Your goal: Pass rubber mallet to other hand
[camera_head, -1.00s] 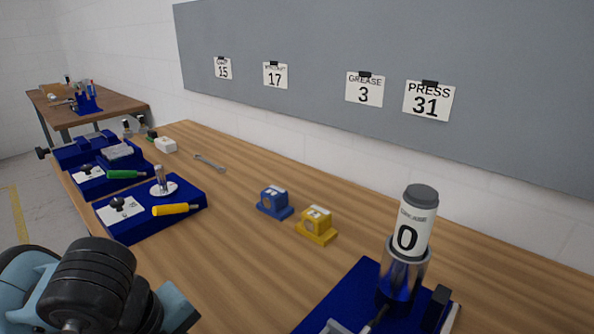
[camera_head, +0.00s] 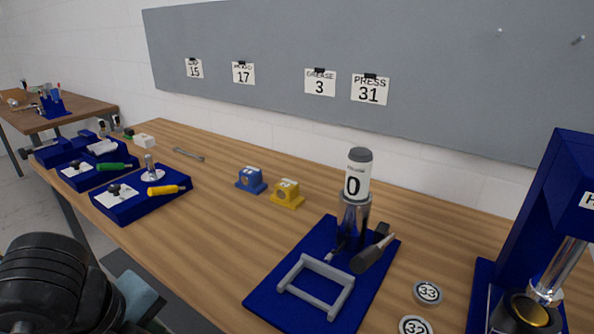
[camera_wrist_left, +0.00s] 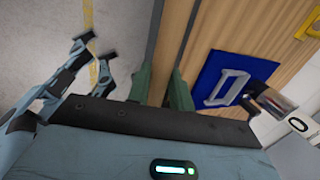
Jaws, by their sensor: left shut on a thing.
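My left gripper (camera_wrist_left: 160,88) shows in the left wrist view, with its two greenish fingers a little apart. It is shut on a narrow brown strip (camera_wrist_left: 163,70), which I take to be the rubber mallet's handle. The strip is hard to tell from the table edge behind it, and the mallet's head is not visible. In the head view only the dark bulk of my left arm shows at the lower left; its gripper is out of frame.
A blue board (camera_head: 262,291) with a grey frame (camera_head: 316,287) and a cylinder labelled 0 (camera_head: 357,180) stands on the workbench (camera_head: 205,250). A tall blue press (camera_head: 545,200) is at the right. Blue trays (camera_head: 128,208) line the left. The bench's front middle is clear.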

